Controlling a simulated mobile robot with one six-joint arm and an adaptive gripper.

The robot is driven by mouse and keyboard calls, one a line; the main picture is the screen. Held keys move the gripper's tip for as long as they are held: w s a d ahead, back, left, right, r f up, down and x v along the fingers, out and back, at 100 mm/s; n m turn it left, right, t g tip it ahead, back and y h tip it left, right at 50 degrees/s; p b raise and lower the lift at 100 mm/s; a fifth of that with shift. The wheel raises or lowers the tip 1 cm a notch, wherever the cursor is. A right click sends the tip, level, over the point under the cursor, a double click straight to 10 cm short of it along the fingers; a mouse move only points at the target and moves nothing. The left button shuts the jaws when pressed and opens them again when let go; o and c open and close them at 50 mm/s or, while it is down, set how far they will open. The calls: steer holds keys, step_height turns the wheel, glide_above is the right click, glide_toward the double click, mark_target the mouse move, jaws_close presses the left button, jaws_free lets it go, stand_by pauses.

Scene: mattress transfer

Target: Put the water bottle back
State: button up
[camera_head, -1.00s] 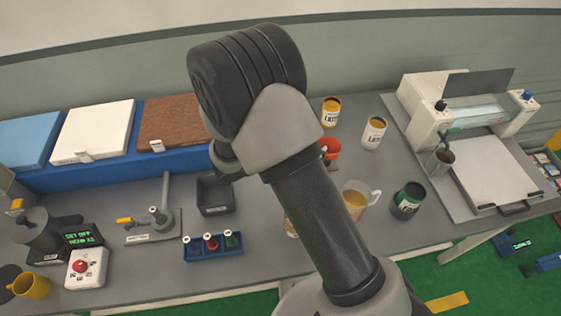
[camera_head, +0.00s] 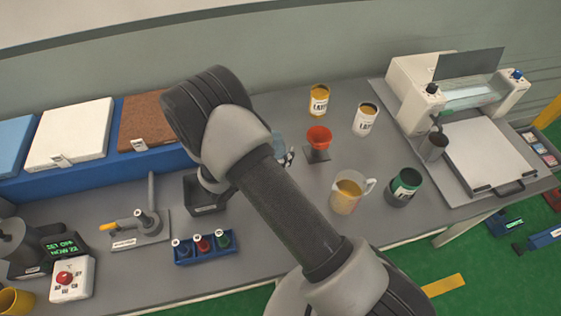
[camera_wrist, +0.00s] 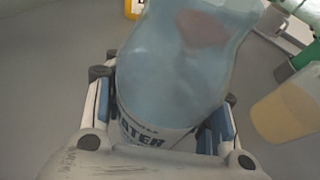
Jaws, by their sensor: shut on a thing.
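The water bottle (camera_wrist: 178,75) is translucent pale blue with a white label band reading "WATER". In the wrist view my gripper (camera_wrist: 162,122) is shut around its labelled part, one finger on each side. A reddish shape shows blurred through the bottle. In the head view only a small bluish piece of the bottle (camera_head: 278,148) shows beside my arm, which hides the rest. I cannot tell whether its base touches the table.
A red funnel (camera_head: 319,137) on a stand, a pitcher of amber liquid (camera_head: 347,192), a green-black can (camera_head: 404,188) and two labelled cans (camera_head: 319,100) (camera_head: 366,119) stand to the right. A black bin (camera_head: 204,209) and blue vial rack (camera_head: 205,249) lie left.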

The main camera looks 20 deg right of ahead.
steer(key=shift+f+b, duration=0.45)
steer(key=shift+f, duration=1.95)
steer(key=shift+f, duration=0.1)
steer(key=o, duration=1.5)
steer(key=shift+c, duration=0.2)
